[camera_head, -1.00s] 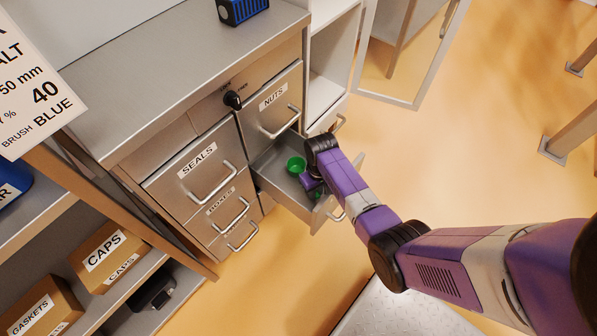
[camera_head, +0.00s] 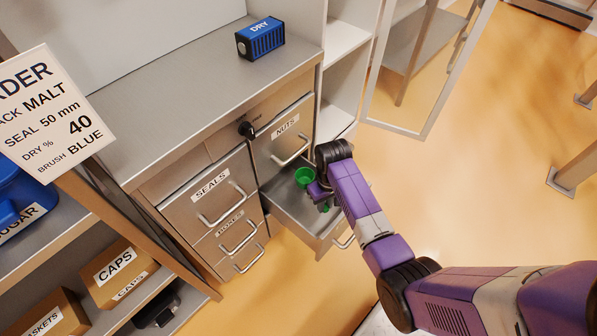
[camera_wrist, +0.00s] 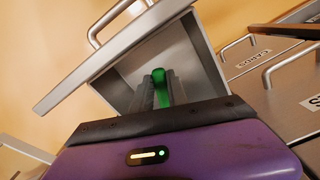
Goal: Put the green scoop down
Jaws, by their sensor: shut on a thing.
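The green scoop (camera_head: 304,177) shows its round bowl over the open drawer (camera_head: 283,208), beside my gripper (camera_head: 322,199). In the wrist view the scoop's green handle (camera_wrist: 160,88) stands between the two dark fingers of my gripper (camera_wrist: 160,90), which is shut on it. The drawer's interior lies below and beyond the fingers in the wrist view (camera_wrist: 192,70). The gripper partly hides the scoop, and I cannot tell whether the scoop touches the drawer floor.
The NUTS drawer (camera_head: 284,135) above and the SEALS drawer (camera_head: 211,192) at left are shut. The steel counter top (camera_head: 190,95) holds a blue DRY box (camera_head: 260,39). A shelf at left holds a CAPS box (camera_head: 117,270). An open glazed door frame (camera_head: 430,75) stands at the right.

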